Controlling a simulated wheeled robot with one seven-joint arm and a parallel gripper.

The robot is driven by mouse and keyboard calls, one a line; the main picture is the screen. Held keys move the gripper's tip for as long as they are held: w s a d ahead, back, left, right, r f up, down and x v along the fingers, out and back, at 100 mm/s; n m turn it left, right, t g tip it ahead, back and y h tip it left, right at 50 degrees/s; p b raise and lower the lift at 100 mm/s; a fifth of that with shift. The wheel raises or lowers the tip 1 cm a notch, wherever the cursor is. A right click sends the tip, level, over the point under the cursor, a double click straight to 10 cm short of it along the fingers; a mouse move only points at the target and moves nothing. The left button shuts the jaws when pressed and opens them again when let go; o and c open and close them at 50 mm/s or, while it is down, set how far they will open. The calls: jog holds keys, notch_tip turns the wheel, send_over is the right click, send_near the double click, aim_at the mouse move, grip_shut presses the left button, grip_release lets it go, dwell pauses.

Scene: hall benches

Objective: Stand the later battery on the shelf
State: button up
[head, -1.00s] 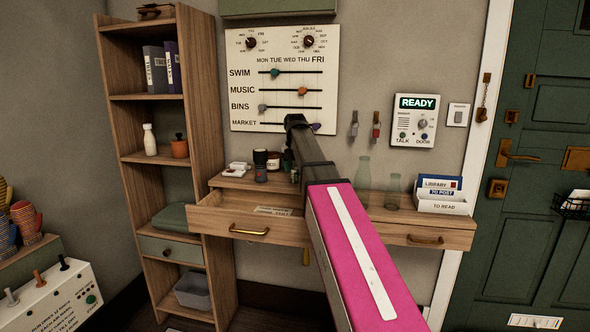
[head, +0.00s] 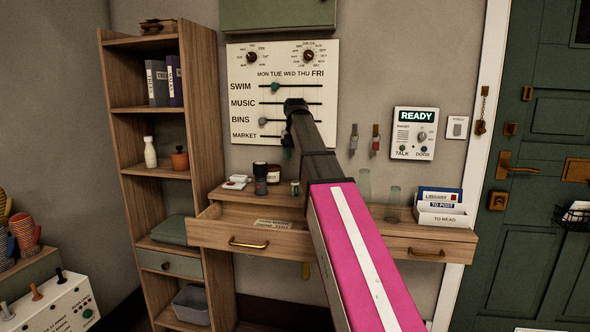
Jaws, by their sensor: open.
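My gripper (head: 287,152) hangs below the dark wrist in front of the wall board, mostly hidden behind my forearm. The little of it that shows looks open, and I see nothing held. Below it, small items stand on the desk's raised ledge (head: 225,198): a dark cylinder (head: 260,170), a brown jar with a pale label (head: 273,173) and a small greenish can (head: 295,188). I cannot tell which, if any, is a battery, and no dates are readable. A tall wooden shelf unit (head: 213,110) stands at the left, with a white bottle (head: 150,152) and an orange pot (head: 180,159).
The left desk drawer (head: 215,233) is pulled out, with a printed card (head: 273,224) inside. Glass bottles (head: 393,205) and a letter rack (head: 445,219) stand on the right of the desk. The wall board (head: 250,75) has sliders and dials showing FRI.

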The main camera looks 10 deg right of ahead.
notch_tip(320, 180, up, 2)
dwell(1.5)
